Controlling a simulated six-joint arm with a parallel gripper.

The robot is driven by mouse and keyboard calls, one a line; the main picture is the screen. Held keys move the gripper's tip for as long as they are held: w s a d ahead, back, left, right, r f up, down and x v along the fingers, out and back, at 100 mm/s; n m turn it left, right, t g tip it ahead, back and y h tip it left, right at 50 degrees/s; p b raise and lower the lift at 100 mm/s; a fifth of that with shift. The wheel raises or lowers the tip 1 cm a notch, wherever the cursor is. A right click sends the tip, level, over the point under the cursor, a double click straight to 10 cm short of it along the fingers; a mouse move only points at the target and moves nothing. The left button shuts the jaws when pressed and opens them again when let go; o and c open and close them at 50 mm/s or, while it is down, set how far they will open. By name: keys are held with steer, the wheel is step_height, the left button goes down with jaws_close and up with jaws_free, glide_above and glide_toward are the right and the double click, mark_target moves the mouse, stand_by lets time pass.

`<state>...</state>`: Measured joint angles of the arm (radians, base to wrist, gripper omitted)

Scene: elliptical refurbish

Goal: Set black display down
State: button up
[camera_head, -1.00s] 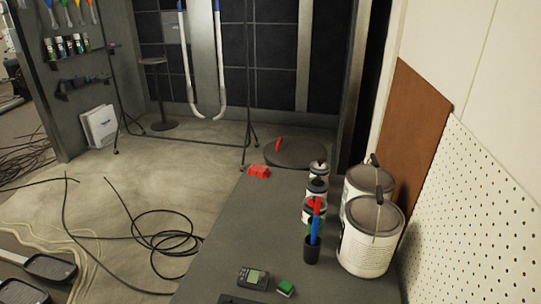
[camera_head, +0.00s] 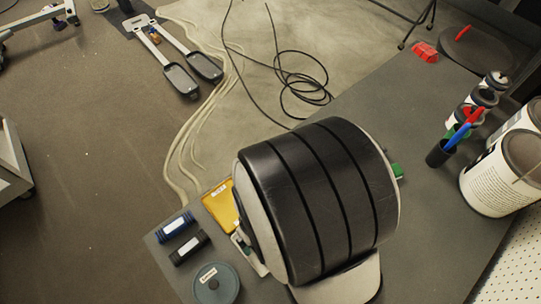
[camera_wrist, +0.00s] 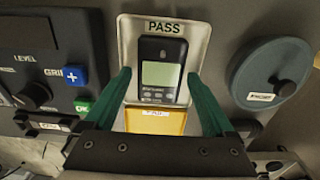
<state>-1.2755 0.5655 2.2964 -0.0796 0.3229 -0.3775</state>
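The black display (camera_wrist: 161,69), a small device with a pale screen and buttons, shows in the wrist view. It lies over a pale tray (camera_wrist: 127,34) marked PASS; I cannot tell if it touches the tray's floor. My gripper (camera_wrist: 159,75) has its two green fingers on either side of the display. Slivers of tray show between the fingers and the display, so the fingers look apart from it. In the head view my black arm link hides the gripper and most of the tray; only a pale tray edge (camera_head: 247,254) shows.
A yellow tray (camera_wrist: 150,121) adjoins the PASS tray; it also shows in the head view (camera_head: 220,205). A grey-green disc (camera_wrist: 270,75) is at right, and a dark control panel (camera_wrist: 40,60) at left. Paint cans (camera_head: 500,180) and a pen cup (camera_head: 437,154) stand at the head view's right.

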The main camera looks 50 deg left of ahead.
steer(key=shift+o, duration=0.4)
steer(key=shift+r, duration=0.25)
step_height(320, 180, up, 12)
steer(key=w+d+r+m, duration=0.3)
steer(key=w+d+m, duration=0.3)
steer(key=d, duration=0.1)
steer(key=s+d+r+m+y, duration=0.1)
steer(key=d+r+m, duration=0.1)
steer(key=d+m, duration=0.6)
steer(key=d+r+m, duration=0.3)
steer(key=d+m, duration=0.6)
steer(key=shift+s+d+m+y, duration=0.3)
steer(key=shift+s+y, duration=0.05)
steer(key=shift+y, duration=0.05)
steer(key=shift+r, duration=0.1)
